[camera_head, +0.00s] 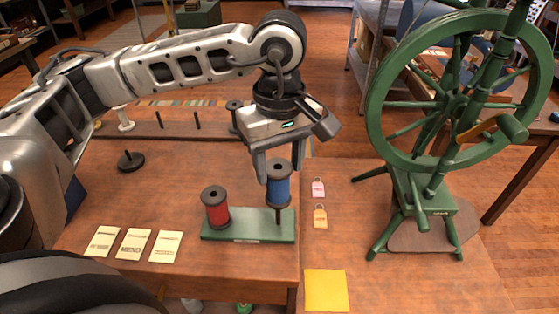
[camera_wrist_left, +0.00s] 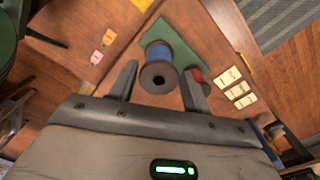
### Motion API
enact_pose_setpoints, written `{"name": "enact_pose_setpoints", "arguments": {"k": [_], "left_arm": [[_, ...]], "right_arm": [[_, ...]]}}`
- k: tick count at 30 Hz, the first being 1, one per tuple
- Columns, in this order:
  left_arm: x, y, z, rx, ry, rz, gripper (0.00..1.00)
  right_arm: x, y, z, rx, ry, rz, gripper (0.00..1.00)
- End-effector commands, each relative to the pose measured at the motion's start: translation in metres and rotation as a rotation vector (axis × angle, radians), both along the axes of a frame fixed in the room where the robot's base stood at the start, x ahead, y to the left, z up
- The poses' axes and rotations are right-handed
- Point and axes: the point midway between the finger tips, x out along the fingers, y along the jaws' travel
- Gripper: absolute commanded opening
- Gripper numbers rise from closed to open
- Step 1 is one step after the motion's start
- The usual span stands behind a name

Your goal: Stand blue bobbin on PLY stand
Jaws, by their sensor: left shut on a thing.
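The blue bobbin (camera_head: 279,190) is upright between the two fingers of my left gripper (camera_head: 280,172), which is shut on it. It is raised above the base of the green PLY stand (camera_head: 221,232). A dark peg (camera_head: 278,216) of the stand shows directly below the bobbin; I cannot tell whether its tip is inside the bore. In the left wrist view the blue bobbin (camera_wrist_left: 158,56) shows its dark end flange and hole, with the green stand (camera_wrist_left: 181,47) beyond it. My right gripper is not in view.
A red bobbin (camera_head: 216,208) stands at the stand's left end. Cream cards (camera_head: 134,244) lie left of it. Pink (camera_head: 318,187) and orange (camera_head: 320,216) tags lie to the right. A green spinning wheel (camera_head: 450,95) stands further right.

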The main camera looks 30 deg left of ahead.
Motion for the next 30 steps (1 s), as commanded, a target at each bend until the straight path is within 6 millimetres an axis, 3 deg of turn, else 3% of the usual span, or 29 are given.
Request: {"name": "enact_pose_setpoints", "arguments": {"k": [11, 30], "left_arm": [[0.000, 0.000, 0.000, 0.000, 0.000, 0.000, 0.38], [0.000, 0.000, -0.028, 0.000, 0.000, -0.001, 0.38]], "right_arm": [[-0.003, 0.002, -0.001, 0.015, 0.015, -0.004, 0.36], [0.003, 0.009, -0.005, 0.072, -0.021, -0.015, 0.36]]}}
